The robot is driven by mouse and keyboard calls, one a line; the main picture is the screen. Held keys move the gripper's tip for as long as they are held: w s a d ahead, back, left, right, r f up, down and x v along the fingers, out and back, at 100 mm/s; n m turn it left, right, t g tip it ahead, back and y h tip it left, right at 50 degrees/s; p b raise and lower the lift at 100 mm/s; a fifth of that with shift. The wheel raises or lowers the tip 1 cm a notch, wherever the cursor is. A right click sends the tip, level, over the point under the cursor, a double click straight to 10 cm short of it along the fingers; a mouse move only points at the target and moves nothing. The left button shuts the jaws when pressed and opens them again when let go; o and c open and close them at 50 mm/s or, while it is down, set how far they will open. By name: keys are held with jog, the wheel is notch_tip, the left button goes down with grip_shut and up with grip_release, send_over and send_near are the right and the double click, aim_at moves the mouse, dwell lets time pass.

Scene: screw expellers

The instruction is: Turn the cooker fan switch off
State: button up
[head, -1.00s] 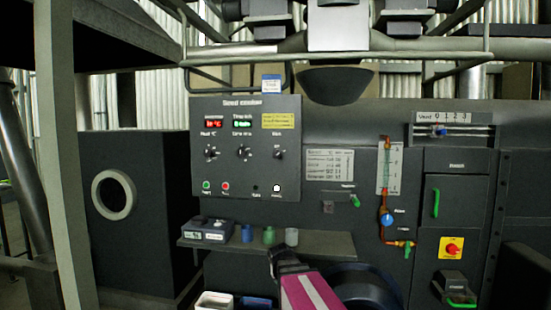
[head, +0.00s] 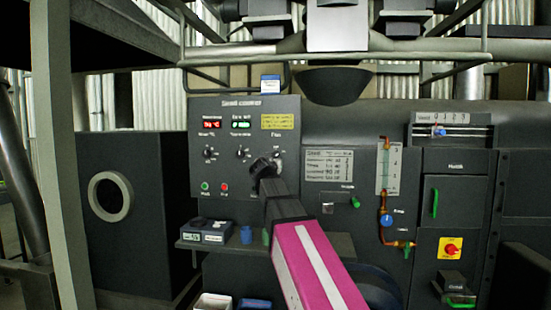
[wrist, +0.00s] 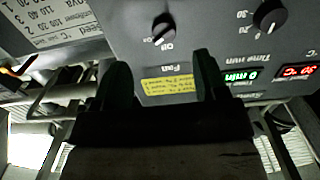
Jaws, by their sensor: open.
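The grey seed cooker panel (head: 292,112) stands ahead, with small displays, a yellow label and a row of black knobs. The fan switch is the black knob (wrist: 163,28) at the right of that row; in the head view it is partly covered by my gripper (head: 264,168). The wrist view shows the panel upside down, with "Off" printed next to this knob and "Fan" by the yellow label. My gripper (wrist: 162,66) is open and empty. Its two dark fingers reach toward the panel, and the knob shows between and beyond their tips, apart from them.
The time knob (wrist: 270,15) sits beside the fan knob. Green and red buttons (head: 215,187) lie lower on the panel. A shelf (head: 345,246) below holds a meter (head: 205,230) and small cups. A sight tube with valve (head: 387,217) stands at right.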

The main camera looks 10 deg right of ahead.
aim_at(275, 156)
jog(key=x, duration=0.3)
jog(key=r+x, duration=0.1)
jog(key=x, duration=0.3)
jog(key=r+x, duration=0.1)
jog(key=x, duration=0.2)
jog(key=shift+w, duration=0.4)
jog(key=c, duration=0.9)
